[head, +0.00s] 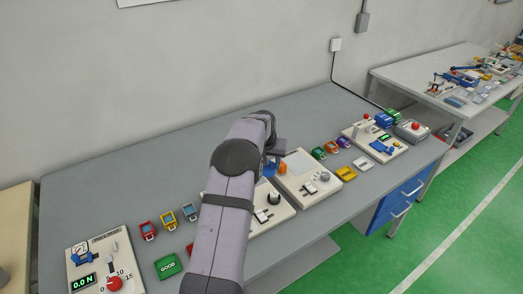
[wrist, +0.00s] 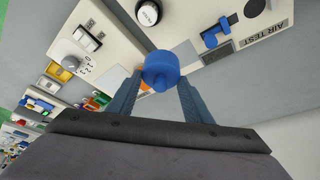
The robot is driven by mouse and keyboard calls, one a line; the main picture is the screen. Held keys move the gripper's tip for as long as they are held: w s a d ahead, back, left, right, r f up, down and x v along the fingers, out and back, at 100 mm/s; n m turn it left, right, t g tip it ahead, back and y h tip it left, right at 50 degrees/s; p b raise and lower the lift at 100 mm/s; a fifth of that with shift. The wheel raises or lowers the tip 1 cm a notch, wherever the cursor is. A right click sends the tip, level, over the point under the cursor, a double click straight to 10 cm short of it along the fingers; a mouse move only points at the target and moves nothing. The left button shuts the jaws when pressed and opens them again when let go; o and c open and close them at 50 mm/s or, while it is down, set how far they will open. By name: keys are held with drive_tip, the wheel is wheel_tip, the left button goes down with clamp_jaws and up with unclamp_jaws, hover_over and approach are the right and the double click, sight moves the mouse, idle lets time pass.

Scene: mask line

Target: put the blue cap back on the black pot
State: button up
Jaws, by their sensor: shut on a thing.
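My gripper (wrist: 160,82) is shut on the blue cap (wrist: 161,68), a round blue piece held between its two fingertips in the wrist view. The cap is above the bench panels; its exact height cannot be told. A round black piece with a white top (wrist: 148,12), which looks like the black pot, stands on a cream panel ahead of the cap and apart from it. In the head view the black pot (head: 274,198) is just right of my arm. There my gripper is mostly hidden behind my arm, with a bit of blue showing.
Cream panels with switches and a knob (wrist: 82,63) lie around the pot. An AIR TEST panel with a blue part (wrist: 216,32) is at upper right in the wrist view. Small coloured trays (head: 331,147) line the grey bench (head: 110,185). A green GOOD block (head: 168,266) is at left front.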

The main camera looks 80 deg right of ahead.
drive_tip(key=p, duration=0.3)
hover_over(274, 194)
drive_tip(key=shift+d+f, duration=0.15)
drive_tip(key=shift+f+b, duration=0.25)
drive_tip(key=shift+b, duration=0.15)
drive_tip(key=shift+f+b, duration=1.95)
drive_tip(key=shift+f, duration=1.05)
drive_tip(key=shift+f+b, duration=0.15)
drive_tip(key=shift+b, duration=0.15)
idle(0.4)
drive_tip(key=o, duration=1.1)
drive_tip(key=shift+o, duration=0.5)
